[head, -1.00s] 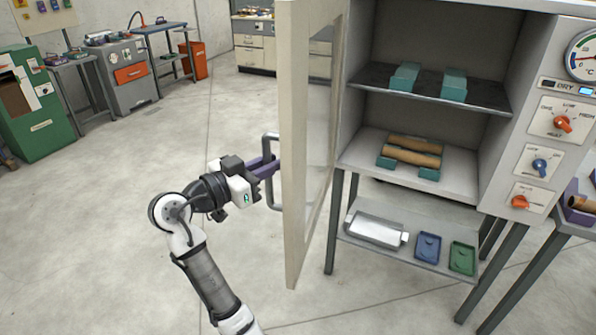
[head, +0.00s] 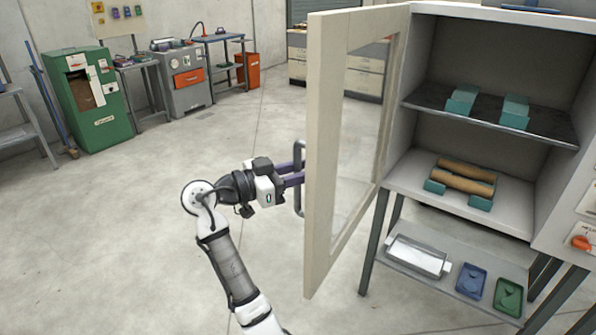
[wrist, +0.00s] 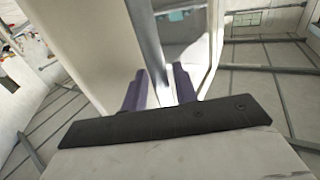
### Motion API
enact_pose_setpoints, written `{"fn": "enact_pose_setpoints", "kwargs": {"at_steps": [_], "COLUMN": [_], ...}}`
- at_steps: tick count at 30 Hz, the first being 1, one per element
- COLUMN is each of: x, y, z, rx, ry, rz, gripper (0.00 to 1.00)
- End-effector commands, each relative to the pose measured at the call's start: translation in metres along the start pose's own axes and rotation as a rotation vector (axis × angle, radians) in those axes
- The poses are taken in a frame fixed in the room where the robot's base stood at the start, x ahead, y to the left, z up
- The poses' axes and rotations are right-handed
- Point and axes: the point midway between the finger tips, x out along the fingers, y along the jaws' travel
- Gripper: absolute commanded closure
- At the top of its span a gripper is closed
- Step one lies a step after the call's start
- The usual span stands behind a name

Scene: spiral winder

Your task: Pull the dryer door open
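The dryer door (head: 328,150), a cream frame with a glass pane, stands wide open, swung out to the left of the dryer cabinet (head: 418,150). Its grey bar handle (head: 299,203) is on the door's outer left face. My gripper (head: 297,174) is at the handle, with its purple fingers on either side of the bar, and appears shut on it. In the wrist view, the handle (wrist: 150,40) runs between the two fingers (wrist: 160,92), and the door (wrist: 85,45) fills the upper left. The exact finger contact is hard to see.
Inside the dryer are brown tubes (head: 463,184) on teal holders. A lower shelf (head: 440,285) carries a metal tray and blue and green trays. A green machine (head: 100,105), a grey machine (head: 188,85) and an orange bin (head: 249,70) stand at the back. The floor at left is clear.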

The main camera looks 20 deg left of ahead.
Motion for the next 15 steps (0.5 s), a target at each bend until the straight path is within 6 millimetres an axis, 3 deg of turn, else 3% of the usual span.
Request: {"fn": "enact_pose_setpoints", "kwargs": {"at_steps": [10, 15], "x": [-0.003, -0.022], "y": [0.000, -0.001], "z": [0.000, 0.002], "rx": [0.000, 0.002], "ry": [0.001, 0.003], "rz": [-0.002, -0.005], "gripper": [0.65, 0.65]}}
